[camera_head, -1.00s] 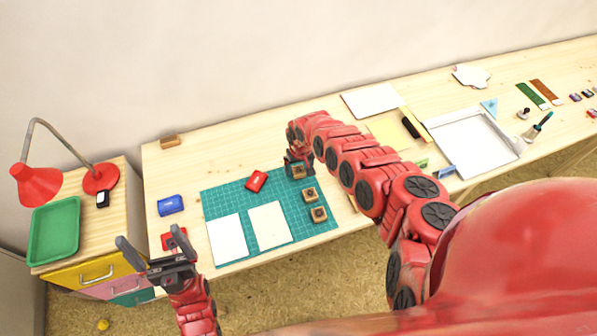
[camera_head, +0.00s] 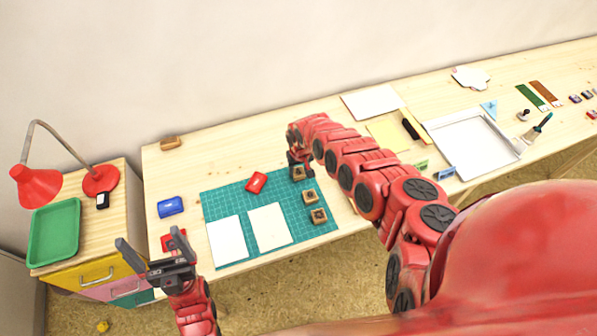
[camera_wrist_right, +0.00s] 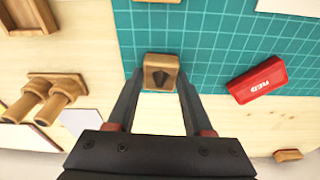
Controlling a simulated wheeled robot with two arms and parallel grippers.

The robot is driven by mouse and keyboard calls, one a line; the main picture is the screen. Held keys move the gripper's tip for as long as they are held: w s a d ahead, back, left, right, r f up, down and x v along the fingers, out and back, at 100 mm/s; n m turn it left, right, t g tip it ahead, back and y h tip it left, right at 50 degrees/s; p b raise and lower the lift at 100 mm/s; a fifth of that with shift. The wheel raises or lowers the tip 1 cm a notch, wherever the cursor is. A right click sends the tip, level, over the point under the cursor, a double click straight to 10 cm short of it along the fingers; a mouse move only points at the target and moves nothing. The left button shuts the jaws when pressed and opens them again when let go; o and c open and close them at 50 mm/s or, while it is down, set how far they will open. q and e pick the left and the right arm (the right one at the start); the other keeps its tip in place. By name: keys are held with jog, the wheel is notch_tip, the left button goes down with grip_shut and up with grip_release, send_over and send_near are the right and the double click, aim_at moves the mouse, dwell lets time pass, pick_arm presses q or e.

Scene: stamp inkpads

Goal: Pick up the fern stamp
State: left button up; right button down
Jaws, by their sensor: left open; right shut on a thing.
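A small square wooden stamp (camera_head: 297,174) with a dark leaf-like mark is at the far right part of the green cutting mat (camera_head: 228,198). In the right wrist view this stamp (camera_wrist_right: 161,72) sits between my right fingertips. My right gripper (camera_head: 296,163) is shut on it; whether it touches the mat is hard to tell. Two similar wooden stamps, a middle one (camera_head: 309,196) and a near one (camera_head: 318,215), stand on the mat's right side. My left gripper (camera_head: 152,243) is open and empty near the table's front left edge.
A red inkpad (camera_head: 256,182), marked RED in the wrist view (camera_wrist_right: 257,78), lies on the mat beside two white sheets (camera_head: 227,238). A blue inkpad (camera_head: 170,206) is left of the mat. A wooden block (camera_head: 171,142) stands at the back. A white tray (camera_head: 475,150) lies right.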

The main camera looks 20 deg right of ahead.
aim_at(299, 169)
jog(key=shift+r, duration=0.2)
jog(key=shift+r, duration=0.55)
jog(key=shift+d+r+b, duration=0.25)
jog(key=shift+r+b, duration=0.15)
jog(key=shift+r, duration=0.7)
jog(key=s+a, duration=0.1)
jog(key=s, duration=0.1)
jog(key=s+a, duration=0.3)
jog(key=a, duration=0.1)
jog(key=shift+s+r, duration=0.4)
jog(key=s+a+p, duration=0.3)
jog(key=s+a+r+p, duration=0.1)
jog(key=s, duration=0.1)
jog(key=shift+s+a, duration=0.15)
jog(key=shift+a, duration=0.1)
jog(key=shift+s+a+f+p, duration=0.1)
jog(key=shift+s+a+p, duration=0.35)
jog(key=shift+p, duration=0.2)
jog(key=shift+s+a+f, duration=0.1)
jog(key=shift+s+f, duration=0.05)
jog(key=shift+s, duration=0.05)
